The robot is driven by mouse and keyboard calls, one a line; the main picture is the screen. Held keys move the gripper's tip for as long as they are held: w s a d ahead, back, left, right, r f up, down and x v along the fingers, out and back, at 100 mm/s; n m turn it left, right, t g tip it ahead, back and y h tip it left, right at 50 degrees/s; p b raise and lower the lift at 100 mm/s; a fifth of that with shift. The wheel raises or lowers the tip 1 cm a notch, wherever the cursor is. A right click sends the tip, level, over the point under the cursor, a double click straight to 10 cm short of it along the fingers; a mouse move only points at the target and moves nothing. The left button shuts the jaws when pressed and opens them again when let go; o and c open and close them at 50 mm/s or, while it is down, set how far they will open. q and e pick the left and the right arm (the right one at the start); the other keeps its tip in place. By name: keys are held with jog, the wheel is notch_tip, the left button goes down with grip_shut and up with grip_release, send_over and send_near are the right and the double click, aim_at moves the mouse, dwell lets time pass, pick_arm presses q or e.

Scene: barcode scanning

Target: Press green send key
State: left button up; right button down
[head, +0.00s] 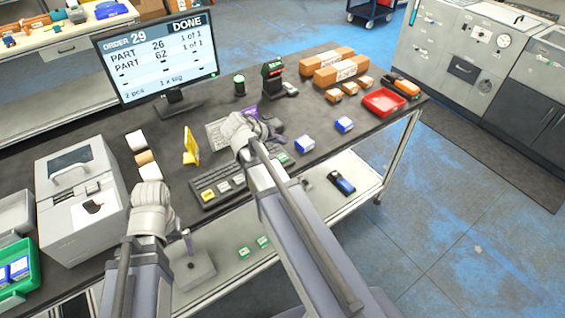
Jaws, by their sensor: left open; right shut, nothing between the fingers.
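The dark keypad (217,187) lies near the front edge of the bench. A green key (283,158) shows at its right end, close beside my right gripper. My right gripper (268,138) is shut and empty over the right part of the keypad; its wrist and arm cover some keys. I cannot tell whether its tips touch a key. My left gripper (150,192) is open and empty at the bench's front edge, left of the keypad; its fingers are mostly hidden by the wrist. The monitor (157,59) reads ORDER 29, DONE, with PART 26 and PART 62 each 1 of 1.
A grey printer-like machine (82,197) stands at left, beside a green tray (20,272). A yellow stand (191,147) is behind the keypad. Blue-and-white boxes (304,144), a red tray (384,102), orange boxes (335,70) and a black scanner stand (272,78) occupy the right side.

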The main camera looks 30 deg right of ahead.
aim_at(281, 159)
pick_arm(q)
notch_tip(281, 159, down, 5)
jog(key=b, duration=0.3)
jog(key=shift+r+b, duration=0.1)
jog(key=shift+b, duration=0.25)
pick_arm(e)
notch_tip(281, 159, down, 5)
jog(key=shift+r, duration=0.1)
dwell(1.2)
pick_arm(q)
jog(key=shift+f+b, duration=0.4)
pick_arm(e)
jog(key=shift+f, duration=0.45)
pick_arm(q)
jog(key=shift+f+b, duration=0.4)
pick_arm(e)
jog(key=shift+f, duration=0.4)
pick_arm(q)
jog(key=shift+r+p, duration=0.85)
jog(key=shift+r, duration=0.05)
pick_arm(e)
jog(key=shift+r, duration=0.9)
notch_tip(281, 159, up, 5)
jog(key=p, duration=0.5)
pick_arm(q)
notch_tip(281, 159, up, 5)
